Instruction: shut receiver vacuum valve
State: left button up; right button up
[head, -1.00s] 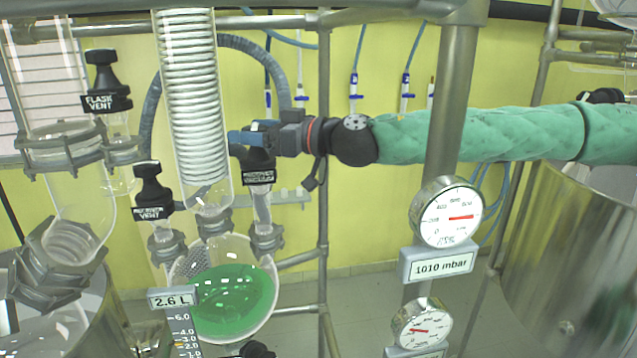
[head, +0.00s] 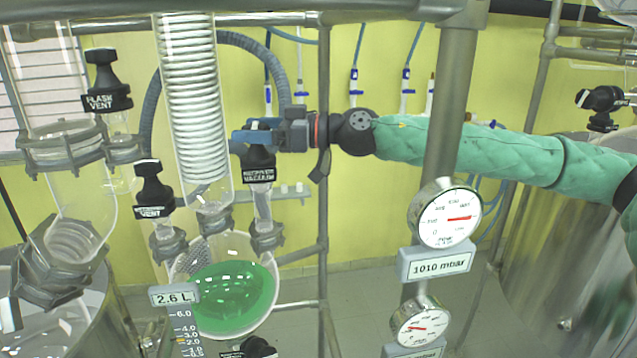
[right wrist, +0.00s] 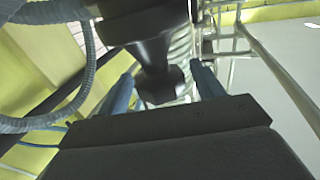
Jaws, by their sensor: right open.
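The receiver vacuum valve (head: 259,166) is a black knob with a white-lettered label, on a glass neck of the receiver flask (head: 232,298), which holds green liquid. My right gripper (head: 245,137) reaches in from the right at the height of the knob's top. In the right wrist view the black knob (right wrist: 157,82) stands between the two blue fingers, one on each side. The fingers are open, with gaps showing beside the knob. The receiver vent valve (head: 153,187) stands just left of it. My left gripper is not in view.
A ribbed glass condenser (head: 190,100) rises close to the left of my gripper. A grey hose (head: 270,62) arches behind it. A steel post with a gauge (head: 445,217) reading 1010 mbar stands in front of my right arm.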

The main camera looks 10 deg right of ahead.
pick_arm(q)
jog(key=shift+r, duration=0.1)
pick_arm(e)
jog(key=shift+f+n+g, duration=0.1)
jog(key=shift+n+g, duration=0.5)
jog(key=shift+g, duration=0.5)
